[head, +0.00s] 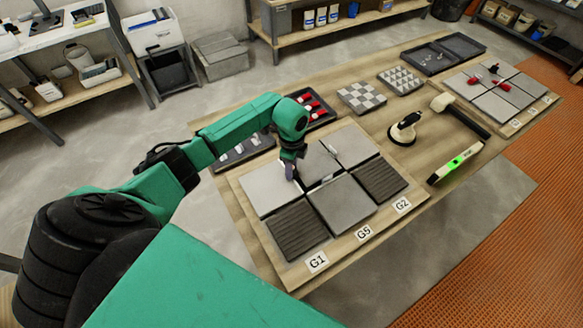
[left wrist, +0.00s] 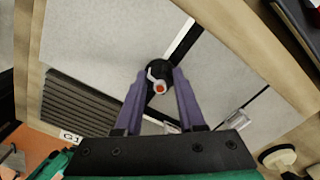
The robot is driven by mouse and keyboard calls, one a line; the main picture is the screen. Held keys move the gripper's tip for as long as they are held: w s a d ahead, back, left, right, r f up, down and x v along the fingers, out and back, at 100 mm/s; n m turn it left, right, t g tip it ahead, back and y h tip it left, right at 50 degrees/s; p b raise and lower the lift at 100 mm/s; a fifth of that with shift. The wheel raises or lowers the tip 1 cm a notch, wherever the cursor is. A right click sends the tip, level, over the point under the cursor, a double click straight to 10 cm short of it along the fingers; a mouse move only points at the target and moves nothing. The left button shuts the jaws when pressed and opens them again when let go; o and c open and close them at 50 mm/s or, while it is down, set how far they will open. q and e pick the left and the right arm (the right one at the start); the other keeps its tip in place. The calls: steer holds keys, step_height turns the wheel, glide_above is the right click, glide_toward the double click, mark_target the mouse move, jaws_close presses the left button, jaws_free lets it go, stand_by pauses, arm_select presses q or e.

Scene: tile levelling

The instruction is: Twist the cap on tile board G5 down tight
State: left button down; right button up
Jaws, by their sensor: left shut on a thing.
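The tile board (head: 287,272) carries six tiles and the tags G1, G5 (head: 364,233) and G2 along its front edge. My left gripper (head: 290,174) points down at the joint between the pale rear tile (head: 265,190) and the darker rear middle tile. My right gripper is not in view.
Pale clips (head: 327,181) stand in other tile joints. Behind the board is a tray with red pieces (head: 312,107). To the right lie a black suction cup (head: 405,129), a mallet (head: 458,113) and a level with a green light (head: 455,163). A second tile board (head: 495,92) is farther right.

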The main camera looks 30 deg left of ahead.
arm_select(q)
steer(key=m+b, duration=0.2)
steer(key=m, duration=0.3)
steer(key=shift+w+f+b, duration=0.1)
steer(key=shift+b, duration=0.2)
steer(key=m+b, duration=0.3)
steer(key=m, duration=0.2)
steer(key=shift+m, duration=0.3)
steer(key=m+b, duration=0.2)
steer(key=m, duration=0.3)
steer(key=shift+b, duration=0.4)
steer(key=m+b, duration=0.2)
steer(key=m, duration=0.4)
steer(key=shift+b, duration=0.35)
steer(key=m+b, duration=0.2)
steer(key=m, duration=0.3)
steer(key=m+b, duration=0.2)
steer(key=m, duration=0.3)
steer(key=shift+m, duration=0.4)
steer(key=m+b, duration=0.1)
steer(key=m, duration=0.4)
steer(key=shift+r, duration=0.2)
steer(key=m+b, duration=0.1)
steer(key=m, duration=0.5)
